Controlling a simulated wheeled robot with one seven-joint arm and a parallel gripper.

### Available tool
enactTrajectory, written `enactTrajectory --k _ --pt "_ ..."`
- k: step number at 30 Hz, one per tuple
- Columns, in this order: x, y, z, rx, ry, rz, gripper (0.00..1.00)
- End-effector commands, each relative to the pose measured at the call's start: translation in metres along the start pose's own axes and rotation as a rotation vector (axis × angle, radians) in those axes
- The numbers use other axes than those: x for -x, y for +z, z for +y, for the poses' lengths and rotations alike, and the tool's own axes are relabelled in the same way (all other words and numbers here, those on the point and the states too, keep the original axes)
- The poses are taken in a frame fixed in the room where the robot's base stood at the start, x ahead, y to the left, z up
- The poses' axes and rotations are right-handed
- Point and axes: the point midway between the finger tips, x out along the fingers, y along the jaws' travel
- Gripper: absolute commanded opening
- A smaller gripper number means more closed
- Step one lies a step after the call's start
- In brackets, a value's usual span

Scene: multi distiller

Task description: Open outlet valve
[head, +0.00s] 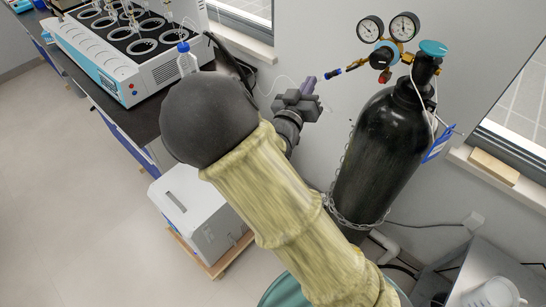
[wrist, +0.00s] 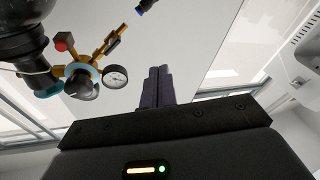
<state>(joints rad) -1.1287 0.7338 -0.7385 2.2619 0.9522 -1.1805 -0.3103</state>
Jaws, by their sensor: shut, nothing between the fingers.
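The gas regulator (head: 384,55) sits atop the black cylinder, with brass fittings, two round gauges and a blue-rimmed round body. A red part (head: 385,77) hangs below it, and a blue-and-black hose end (head: 332,72) points left. I cannot tell for certain which part is the outlet valve. In the wrist view the regulator (wrist: 82,72) is at upper left, with a red knob (wrist: 64,41) and one gauge (wrist: 116,76). My gripper (head: 308,86) is shut and empty, left of the regulator and apart from it. Its purple fingers (wrist: 157,85) are together in the wrist view.
The black cylinder (head: 375,150) has a teal top (head: 432,47) and is chained by the wall. A bench with a multi-position distiller (head: 125,45) and a bottle (head: 186,60) stands at left. A white box (head: 195,210) is below. Open air lies between my fingers and the regulator.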

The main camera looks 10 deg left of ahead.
Motion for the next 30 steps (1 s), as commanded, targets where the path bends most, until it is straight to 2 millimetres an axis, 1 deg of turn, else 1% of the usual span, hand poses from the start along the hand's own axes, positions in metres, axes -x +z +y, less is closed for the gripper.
enactTrajectory --k 3,8,14,21,30 --pt "0.002 0.008 -0.018 0.019 -0.086 -0.04 0.0" --pt "0.006 0.018 -0.042 0.052 -0.2 -0.094 0.0" --pt "0.017 0.031 -0.069 0.109 -0.343 -0.161 0.0" --pt "0.035 0.049 -0.097 0.199 -0.516 -0.24 0.0" --pt "0.067 0.074 -0.123 0.356 -0.731 -0.338 0.0"
